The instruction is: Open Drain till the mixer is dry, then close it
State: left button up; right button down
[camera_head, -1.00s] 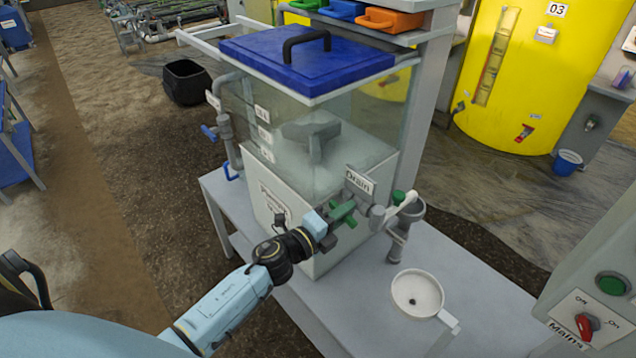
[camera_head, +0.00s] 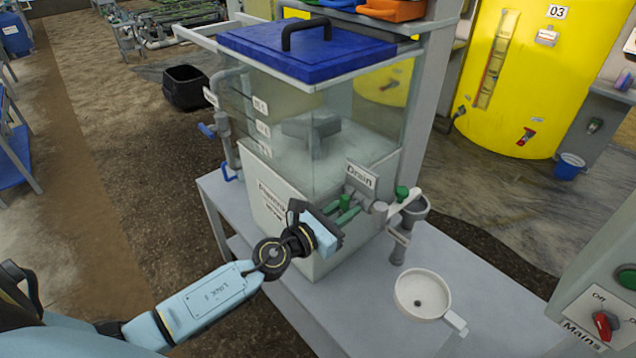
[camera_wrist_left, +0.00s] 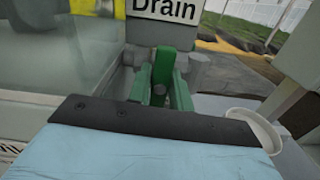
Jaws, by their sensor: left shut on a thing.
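The mixer is a clear tank (camera_head: 355,125) with a blue lid (camera_head: 305,50) on a grey bench. Pale contents show in its lower part; I cannot tell their exact level. The Drain sign (camera_head: 360,174) is on its front right corner, above a valve with a green lever (camera_wrist_left: 164,68). My left gripper (camera_head: 345,208) is at the valve below the sign, shut on the lever. In the left wrist view green pieces flank the lever. The wrist partly hides the valve in the head view. My right gripper is not in view.
A white round dish (camera_head: 422,292) sits on the bench (camera_head: 480,330) at the front right. The Mains box (camera_head: 590,290) with a red switch (camera_head: 603,325) stands at the right edge. Colored bins (camera_head: 395,10) are on a shelf above. A yellow tank (camera_head: 520,80) stands behind.

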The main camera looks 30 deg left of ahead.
pick_arm(q)
jog(key=o, duration=0.9)
jog(key=shift+o, duration=0.2)
jog(key=shift+b+v, duration=0.5)
jog(key=shift+v, duration=3)
